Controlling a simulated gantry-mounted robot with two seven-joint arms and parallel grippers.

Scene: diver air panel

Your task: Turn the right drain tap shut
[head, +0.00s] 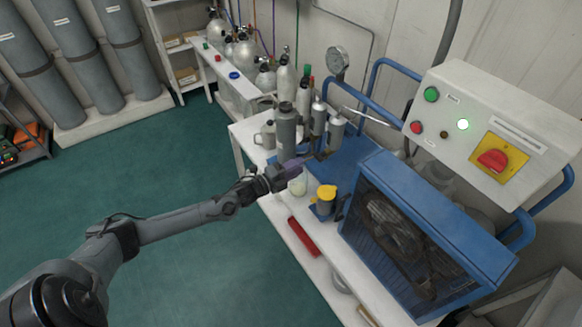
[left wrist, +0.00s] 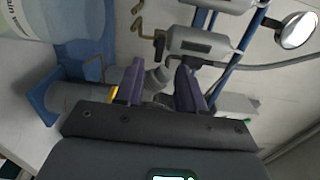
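Two grey filter cylinders stand side by side on the blue compressor base, the right one (head: 336,132) and another (head: 319,117) beside it. My left gripper (head: 294,167) is low, just left of their lower ends. In the left wrist view, which is turned sideways, a grey cylinder (left wrist: 198,43) has a bent brass-coloured tap lever (left wrist: 146,51) at its left end. My right gripper is not in view.
A yellow-topped container (head: 326,193) and a clear jar (head: 298,184) stand near the gripper. The blue caged compressor (head: 420,230) is on the right, below the control box (head: 490,115). The green floor at left is clear.

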